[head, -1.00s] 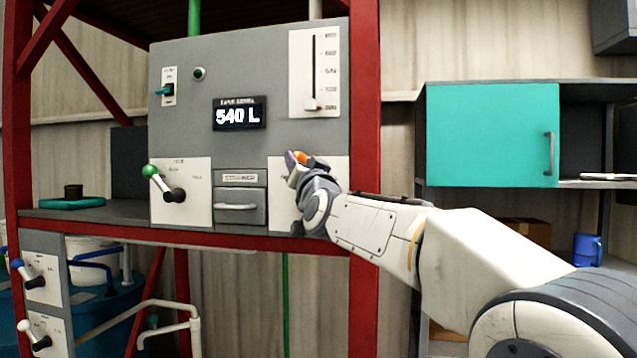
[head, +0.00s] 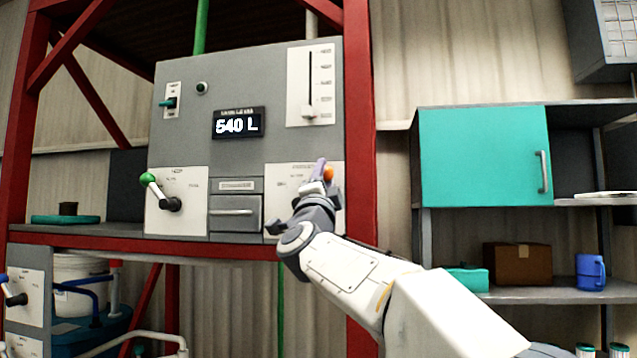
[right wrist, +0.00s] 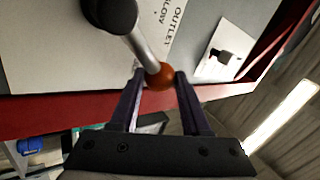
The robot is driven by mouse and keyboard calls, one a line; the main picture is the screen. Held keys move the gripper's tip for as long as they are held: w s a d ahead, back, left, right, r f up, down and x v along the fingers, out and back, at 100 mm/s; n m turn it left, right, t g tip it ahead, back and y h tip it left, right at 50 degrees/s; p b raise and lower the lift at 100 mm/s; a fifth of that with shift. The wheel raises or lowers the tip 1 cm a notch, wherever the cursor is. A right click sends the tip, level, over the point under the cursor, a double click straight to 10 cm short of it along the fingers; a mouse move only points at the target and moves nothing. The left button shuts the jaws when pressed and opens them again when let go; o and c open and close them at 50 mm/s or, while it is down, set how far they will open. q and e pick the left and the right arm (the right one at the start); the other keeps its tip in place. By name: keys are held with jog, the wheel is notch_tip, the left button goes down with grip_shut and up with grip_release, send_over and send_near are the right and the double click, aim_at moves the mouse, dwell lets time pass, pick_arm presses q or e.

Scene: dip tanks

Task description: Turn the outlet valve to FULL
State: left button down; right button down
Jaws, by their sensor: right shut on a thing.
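The outlet valve's white plate (head: 279,180) is at the lower right of the grey control panel in the head view. In the right wrist view, part of its label reads OUTLET and FLOW. The valve lever (right wrist: 142,45) runs from a dark hub (right wrist: 112,12) to an orange ball knob (right wrist: 160,76). My right gripper (right wrist: 161,82) is shut on this knob, one finger on each side. In the head view, my right gripper (head: 322,180) covers much of the plate, and the orange knob (head: 328,173) shows at its fingertips. The hub and scale markings are mostly hidden there.
A green-knobbed lever (head: 160,190), a drawer (head: 236,212), a display (head: 238,123) reading 540 L and a slider (head: 310,112) share the panel. A red post (head: 361,150) stands right of it. A shelf with a teal door (head: 480,155) is farther right.

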jog(key=shift+d+f+m+h, duration=0.15)
jog(key=shift+f+m+h, duration=0.15)
jog(key=shift+m+h, duration=0.4)
jog(key=shift+m, duration=0.3)
jog(key=c, duration=0.7)
grip_release()
jog(key=shift+d, duration=0.1)
jog(key=b+v, duration=0.7)
jog(key=v, duration=0.3)
jog(key=shift+s+f, duration=0.1)
jog(key=shift+s, duration=0.15)
